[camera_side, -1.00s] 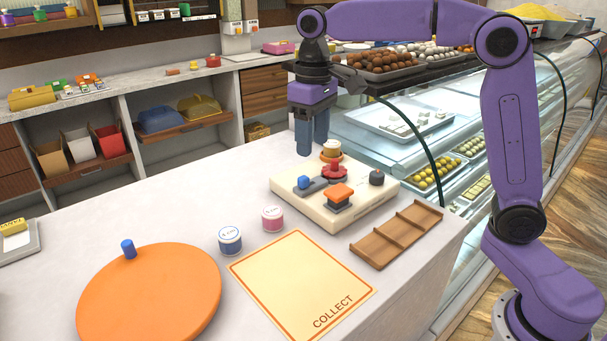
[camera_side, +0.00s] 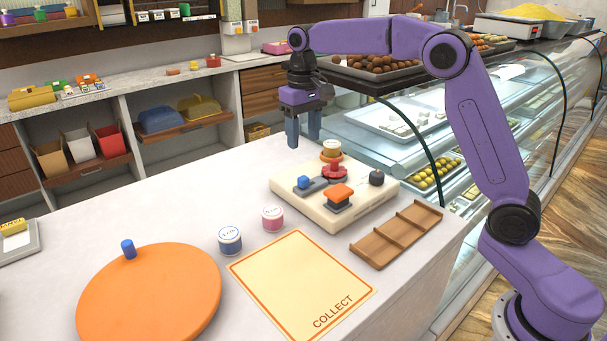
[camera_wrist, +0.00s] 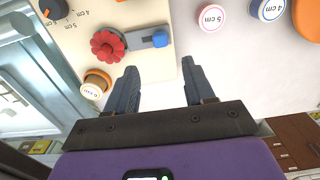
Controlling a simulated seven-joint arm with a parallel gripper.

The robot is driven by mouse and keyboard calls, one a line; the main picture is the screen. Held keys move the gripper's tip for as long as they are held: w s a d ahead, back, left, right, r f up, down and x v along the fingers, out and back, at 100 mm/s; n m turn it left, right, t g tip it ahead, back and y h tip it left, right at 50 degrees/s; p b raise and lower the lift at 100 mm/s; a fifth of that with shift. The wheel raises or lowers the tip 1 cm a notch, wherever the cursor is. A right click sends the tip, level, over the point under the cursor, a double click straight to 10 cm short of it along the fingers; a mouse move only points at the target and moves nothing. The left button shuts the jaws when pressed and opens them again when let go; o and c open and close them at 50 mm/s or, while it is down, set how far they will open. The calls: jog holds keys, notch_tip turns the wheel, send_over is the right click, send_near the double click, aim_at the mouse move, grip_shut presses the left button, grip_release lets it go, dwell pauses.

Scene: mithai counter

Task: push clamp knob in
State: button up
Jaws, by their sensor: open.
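My gripper (camera_side: 304,140) is open and empty, above and behind the board's back left. In the wrist view, my gripper (camera_wrist: 157,75) shows both fingers apart, with the red knob (camera_wrist: 107,45) and blue knob (camera_wrist: 160,39) beyond the tips. Neither knob is touched.
Two small labelled jars, blue (camera_side: 230,240) and pink (camera_side: 272,218), stand in front of the board. A wooden tray (camera_side: 397,237), a COLLECT mat (camera_side: 300,280) and a large orange disc (camera_side: 150,295) lie nearby. The glass display case (camera_side: 390,150) is close behind.

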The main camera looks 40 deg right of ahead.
aim_at(303, 177)
notch_tip(303, 177, down, 11)
jog(key=shift+r, duration=0.1)
dwell(0.3)
